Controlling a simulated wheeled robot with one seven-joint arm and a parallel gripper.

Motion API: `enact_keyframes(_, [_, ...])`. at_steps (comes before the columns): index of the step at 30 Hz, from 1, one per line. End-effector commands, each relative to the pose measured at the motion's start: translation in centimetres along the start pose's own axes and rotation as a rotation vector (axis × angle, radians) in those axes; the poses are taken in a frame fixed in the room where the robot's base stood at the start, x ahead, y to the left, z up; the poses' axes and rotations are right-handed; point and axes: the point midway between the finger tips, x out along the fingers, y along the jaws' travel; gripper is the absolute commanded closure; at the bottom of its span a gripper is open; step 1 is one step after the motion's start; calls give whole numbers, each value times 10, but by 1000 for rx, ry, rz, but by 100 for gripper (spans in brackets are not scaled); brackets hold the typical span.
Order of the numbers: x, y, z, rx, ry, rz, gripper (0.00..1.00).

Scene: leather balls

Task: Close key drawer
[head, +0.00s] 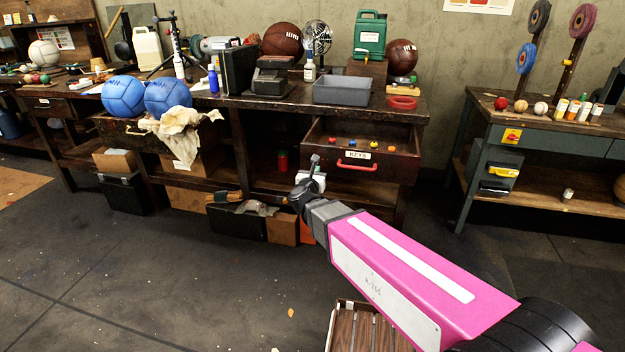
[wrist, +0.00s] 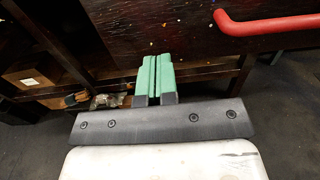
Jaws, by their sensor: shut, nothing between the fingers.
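The key drawer (head: 388,161) is dark wood with a white KEYS label and a red handle (head: 354,166). It is pulled out of the workbench, and several small coloured items lie inside. My gripper (head: 315,160) is just left of the handle in the head view. In the wrist view the green fingertips (wrist: 156,62) are together and empty, below and left of the red handle (wrist: 270,22). The dark drawer front (wrist: 160,25) fills the top of that view. The gripper appears apart from the handle; whether it touches the drawer front I cannot tell.
The workbench top (head: 290,103) carries balls, a grey bin (head: 342,90) and a green canister (head: 369,35). A slatted crate (head: 360,330) stands on the floor. A second bench (head: 545,115) is at right.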

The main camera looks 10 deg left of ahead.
Motion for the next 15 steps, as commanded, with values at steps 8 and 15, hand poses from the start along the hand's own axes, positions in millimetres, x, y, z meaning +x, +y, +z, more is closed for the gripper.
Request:
enact_keyframes(8, [46,1,0,0,-1,-1,100])
enact_keyframes(15, [59,0,0,0,0,1,100])
